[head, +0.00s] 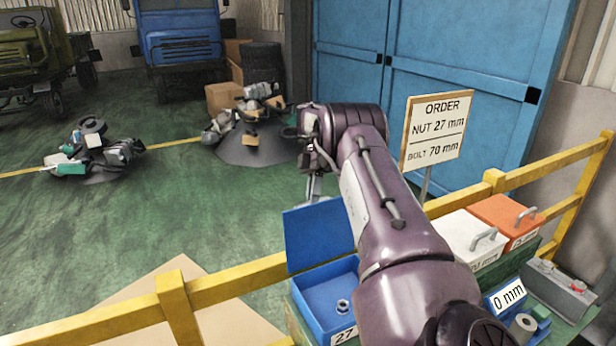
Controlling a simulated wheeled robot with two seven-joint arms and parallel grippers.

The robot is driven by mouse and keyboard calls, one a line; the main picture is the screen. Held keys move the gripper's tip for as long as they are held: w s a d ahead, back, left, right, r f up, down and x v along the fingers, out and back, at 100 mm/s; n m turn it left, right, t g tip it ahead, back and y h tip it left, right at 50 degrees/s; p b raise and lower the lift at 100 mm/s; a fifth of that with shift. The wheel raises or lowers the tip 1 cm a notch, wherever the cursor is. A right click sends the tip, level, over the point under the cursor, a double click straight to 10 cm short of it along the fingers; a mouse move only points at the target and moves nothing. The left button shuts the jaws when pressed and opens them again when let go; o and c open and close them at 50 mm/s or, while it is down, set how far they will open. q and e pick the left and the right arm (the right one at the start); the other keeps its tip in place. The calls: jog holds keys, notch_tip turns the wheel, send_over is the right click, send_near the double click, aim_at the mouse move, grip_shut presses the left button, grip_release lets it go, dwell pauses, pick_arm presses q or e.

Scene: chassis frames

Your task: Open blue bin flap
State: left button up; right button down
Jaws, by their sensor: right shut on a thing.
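The blue bin (318,292) stands at the lower middle, with a label reading 27 on its front. Its blue flap (308,236) is raised and stands up at the back of the bin, so the bin's inside shows. A metal nut (343,306) lies inside. My right gripper (314,190) is at the flap's top edge, shut on the flap. My purple right arm covers the flap's right side and part of the bin, and the exact grip point is hard to see. My left gripper is not in view.
A white bin (466,236) and an orange bin (504,216) with handles stand to the right, both closed. A yellow railing (234,283) runs behind the bins. An order sign (436,130) reads nut 27 mm, bolt 70 mm. Scrap piles (250,130) lie on the green floor beyond.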

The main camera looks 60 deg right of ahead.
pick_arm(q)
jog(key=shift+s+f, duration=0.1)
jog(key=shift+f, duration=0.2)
pick_arm(e)
jog(key=shift+s+f, duration=0.15)
jog(key=shift+f, duration=0.25)
